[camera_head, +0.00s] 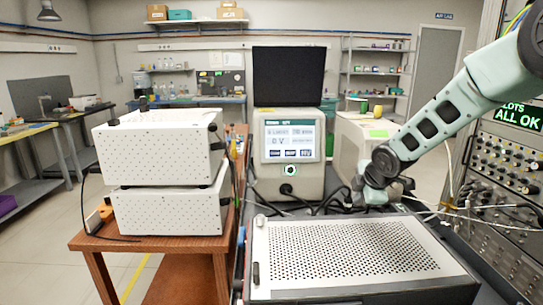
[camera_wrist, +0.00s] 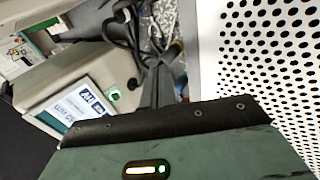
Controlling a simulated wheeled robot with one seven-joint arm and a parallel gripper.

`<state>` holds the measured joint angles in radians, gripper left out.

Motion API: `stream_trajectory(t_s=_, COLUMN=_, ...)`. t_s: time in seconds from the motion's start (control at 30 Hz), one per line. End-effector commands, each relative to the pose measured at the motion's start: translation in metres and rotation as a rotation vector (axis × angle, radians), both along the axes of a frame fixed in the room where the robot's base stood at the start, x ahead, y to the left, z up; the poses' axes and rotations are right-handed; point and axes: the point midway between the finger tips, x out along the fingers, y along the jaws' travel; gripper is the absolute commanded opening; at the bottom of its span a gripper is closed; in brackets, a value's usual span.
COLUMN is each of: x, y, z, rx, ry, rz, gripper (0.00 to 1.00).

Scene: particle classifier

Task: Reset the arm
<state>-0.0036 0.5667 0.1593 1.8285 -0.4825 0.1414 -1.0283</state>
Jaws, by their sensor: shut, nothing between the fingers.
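My arm (camera_head: 440,115) reaches in from the upper right in the head view. My gripper (camera_head: 372,194) hangs at its end, just right of the screen instrument (camera_head: 288,165) and behind the far edge of the perforated metal box (camera_head: 260,275). In the wrist view my gripper's dark fingers (camera_wrist: 160,75) are together with nothing between them. The screen instrument (camera_wrist: 85,75) is at the left there, its screen lit and a green-lit button beside it. The perforated top (camera_wrist: 265,60) fills the right side. The fingertips' exact height is hard to tell.
Dark cables (camera_head: 325,203) run behind the box near my gripper. Two white boxes (camera_head: 165,180) are stacked on a wooden table (camera_head: 110,242) at the left. A rack with knobs (camera_head: 505,165) and an "ALL OK" display stands at the right. Open floor (camera_head: 40,250) lies at the left.

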Motion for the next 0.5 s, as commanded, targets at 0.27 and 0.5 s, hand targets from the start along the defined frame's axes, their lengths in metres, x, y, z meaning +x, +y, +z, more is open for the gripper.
stream_trajectory(t_s=0.27, x=-0.180, y=0.101, z=0.028, rx=0.234, ry=0.304, rz=-0.328, gripper=0.00)
stream_trajectory(t_s=0.5, x=-0.343, y=0.120, z=0.032, rx=0.277, ry=0.533, rz=-0.645, gripper=0.00)
